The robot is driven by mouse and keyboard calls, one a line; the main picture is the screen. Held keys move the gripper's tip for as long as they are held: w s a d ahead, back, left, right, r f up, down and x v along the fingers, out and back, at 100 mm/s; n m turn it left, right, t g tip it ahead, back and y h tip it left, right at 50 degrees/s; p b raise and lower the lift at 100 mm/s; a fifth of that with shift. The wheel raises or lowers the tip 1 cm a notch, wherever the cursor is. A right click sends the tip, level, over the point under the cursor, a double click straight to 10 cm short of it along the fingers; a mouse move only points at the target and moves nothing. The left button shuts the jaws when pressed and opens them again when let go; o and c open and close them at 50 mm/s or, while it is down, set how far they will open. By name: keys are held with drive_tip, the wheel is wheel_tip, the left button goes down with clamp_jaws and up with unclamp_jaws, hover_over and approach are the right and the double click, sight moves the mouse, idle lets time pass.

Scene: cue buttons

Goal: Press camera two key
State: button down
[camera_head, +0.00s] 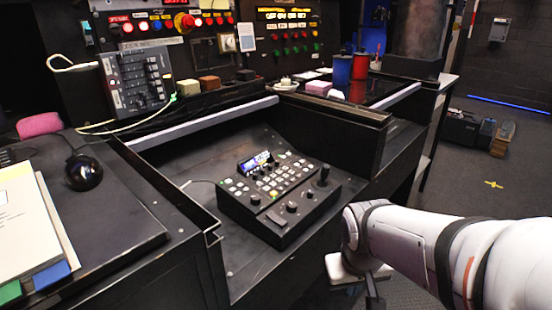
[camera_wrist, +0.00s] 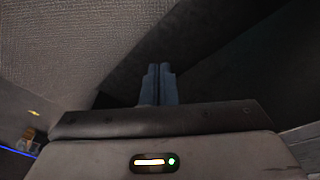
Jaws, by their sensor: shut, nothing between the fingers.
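A black control panel (camera_head: 233,203) sits in the recess of the dark desk in the head view. It has a small lit screen (camera_head: 255,161), rows of small light buttons (camera_head: 288,176), several knobs and a joystick (camera_head: 323,175) at its right end. The key labels are too small to read, so I cannot tell which one is camera two. My gripper (camera_head: 374,299) is at the lower edge of the head view, pointing down, right of and in front of the panel, apart from it. In the wrist view my gripper (camera_wrist: 160,70) has its fingers together and empty; the panel is not visible there.
A slider console (camera_head: 137,79) leans at the back. A red cylinder (camera_head: 360,66) and a blue cylinder (camera_head: 341,71) stand at the back right. Open floor lies at right.

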drive_tip(key=w+r+n+t+p, duration=0.6)
drive_tip(key=w+r+n+p, duration=0.3)
drive_tip(key=w+r+p, duration=0.75)
drive_tip(key=w+a+r+n+g+y+p, duration=0.2)
drive_tip(key=a+r+n+y+p, duration=0.3)
drive_tip(key=a+n+y+p, duration=0.4)
drive_tip(key=shift+w+a+r+n+y+p, duration=0.2)
drive_tip(key=shift+a+r+n+y+p, duration=0.2)
drive_tip(key=shift+a+n+p, duration=0.55)
drive_tip(key=shift+f, duration=0.2)
drive_tip(key=b, duration=0.8)
hover_over(280, 189)
drive_tip(key=d, duration=0.2)
drive_tip(key=f, duration=0.4)
drive_tip(key=s+f, duration=0.1)
drive_tip(key=f, duration=0.1)
drive_tip(key=shift+a+f, duration=0.1)
drive_tip(key=shift+f, duration=0.15)
drive_tip(key=shift+w+a+f+b, duration=0.15)
drive_tip(key=shift+f+b, duration=0.15)
drive_tip(key=shift+f, duration=0.65)
drive_tip(key=shift+f, duration=0.1)
